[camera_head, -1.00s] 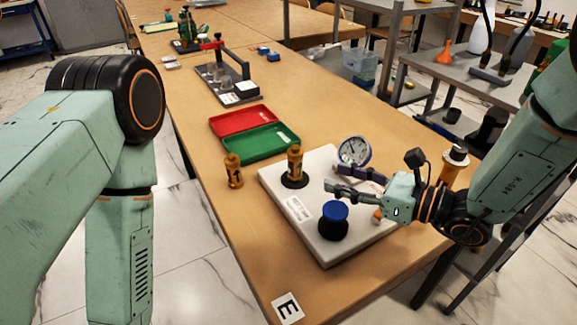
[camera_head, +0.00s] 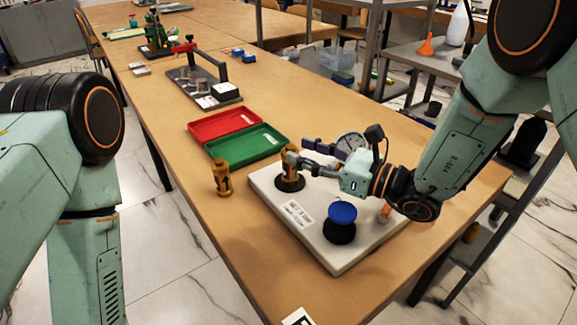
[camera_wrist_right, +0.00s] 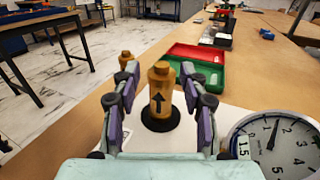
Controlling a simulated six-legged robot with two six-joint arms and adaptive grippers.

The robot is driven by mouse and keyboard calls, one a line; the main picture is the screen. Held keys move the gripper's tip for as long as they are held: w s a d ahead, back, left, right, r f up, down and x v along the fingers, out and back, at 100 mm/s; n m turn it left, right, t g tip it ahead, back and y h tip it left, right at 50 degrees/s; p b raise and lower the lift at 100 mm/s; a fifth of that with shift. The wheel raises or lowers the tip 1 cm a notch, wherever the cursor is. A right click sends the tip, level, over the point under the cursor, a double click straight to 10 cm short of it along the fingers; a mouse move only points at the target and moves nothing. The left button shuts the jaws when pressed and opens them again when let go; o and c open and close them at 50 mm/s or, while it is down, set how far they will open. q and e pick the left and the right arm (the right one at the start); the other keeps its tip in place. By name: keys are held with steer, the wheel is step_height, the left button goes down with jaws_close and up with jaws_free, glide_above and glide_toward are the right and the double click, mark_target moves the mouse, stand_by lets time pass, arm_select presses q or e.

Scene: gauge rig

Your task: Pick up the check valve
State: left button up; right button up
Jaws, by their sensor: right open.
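The check valve, a brass cylinder with a black arrow (camera_wrist_right: 160,98), stands upright in a round black seat on the white plate. In the head view the valve (camera_head: 287,172) is partly covered by a finger of my right gripper (camera_head: 298,152). My right gripper is open, and in the right wrist view its two fingers (camera_wrist_right: 160,78) show on either side of the valve, with gaps visible. I cannot tell how deep the valve sits between them. My left arm shows at the left, but its gripper is out of view.
A similar brass piece (camera_head: 221,178) stands on the table left of the plate (camera_head: 337,262). A dial gauge (camera_wrist_right: 277,143) and a blue-topped black knob (camera_head: 341,222) are on the plate. Red (camera_head: 222,123) and green (camera_head: 246,143) trays lie behind.

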mark_target(294, 148)
steer(key=x, duration=0.4)
steer(key=shift+w+a+b, duration=0.1)
steer(key=shift+a+b, duration=0.05)
steer(key=shift+b, duration=0.2)
steer(key=shift+w+d+f, duration=0.1)
steer(key=shift+d, duration=0.15)
steer(key=shift+c, duration=0.4)
steer(key=shift+a, duration=0.2)
steer(key=c, duration=0.4)
steer(key=shift+d, duration=0.1)
jaws_close()
